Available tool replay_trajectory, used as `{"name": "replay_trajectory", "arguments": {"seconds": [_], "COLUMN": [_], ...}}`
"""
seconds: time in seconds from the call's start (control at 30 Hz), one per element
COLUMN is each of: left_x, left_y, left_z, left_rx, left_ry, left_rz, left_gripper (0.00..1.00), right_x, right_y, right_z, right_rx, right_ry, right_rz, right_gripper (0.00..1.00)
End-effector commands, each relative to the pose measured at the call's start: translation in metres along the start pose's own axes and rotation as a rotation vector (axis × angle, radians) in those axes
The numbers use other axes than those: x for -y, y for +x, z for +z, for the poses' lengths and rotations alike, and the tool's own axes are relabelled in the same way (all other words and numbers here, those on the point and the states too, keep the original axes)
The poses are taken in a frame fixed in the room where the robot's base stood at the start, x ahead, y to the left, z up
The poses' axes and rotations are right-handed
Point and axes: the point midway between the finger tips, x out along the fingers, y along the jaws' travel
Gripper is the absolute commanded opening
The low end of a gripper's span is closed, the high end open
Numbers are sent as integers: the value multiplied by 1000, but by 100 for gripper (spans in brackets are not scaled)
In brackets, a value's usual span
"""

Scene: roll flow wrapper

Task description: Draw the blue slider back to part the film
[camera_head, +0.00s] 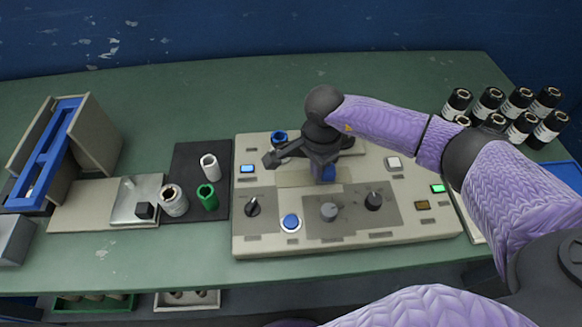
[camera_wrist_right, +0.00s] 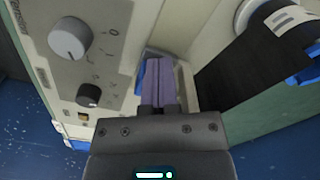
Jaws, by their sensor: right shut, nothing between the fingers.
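The blue slider (camera_head: 327,173) shows as a small blue piece on the beige control panel, just below my right gripper (camera_head: 320,150). In the right wrist view, my right gripper (camera_wrist_right: 158,85) is shut and empty, its purple-grey fingers together and pointing at the panel. A blue edge (camera_wrist_right: 140,75) shows right beside the fingers; most of it is hidden behind them, and I cannot tell whether they touch it. I cannot make out the film clearly. My left gripper is not in view.
Several dark bottles (camera_head: 488,102) stand at right. The table behind is clear.

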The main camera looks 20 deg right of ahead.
Motion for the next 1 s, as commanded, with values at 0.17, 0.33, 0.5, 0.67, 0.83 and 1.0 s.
{"name": "replay_trajectory", "arguments": {"seconds": [0.17, 0.33, 0.5, 0.67, 0.83, 1.0], "left_x": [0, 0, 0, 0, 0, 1], "left_y": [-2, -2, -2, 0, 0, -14], "left_z": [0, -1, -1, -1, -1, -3], "left_rx": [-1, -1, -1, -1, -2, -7], "left_ry": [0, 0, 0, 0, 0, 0], "left_rz": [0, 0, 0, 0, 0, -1], "left_gripper": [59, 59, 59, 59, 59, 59], "right_x": [-6, -11, -13, -10, -6, -6], "right_y": [0, 0, 0, 1, -1, -19], "right_z": [-10, -19, -22, -17, -12, -12], "right_rx": [-1, -1, 0, 1, 0, 0], "right_ry": [2, 2, 1, 0, 1, 1], "right_rz": [0, 1, 0, 0, -1, -2], "right_gripper": [0, 0, 0, 0, 0, 0]}}
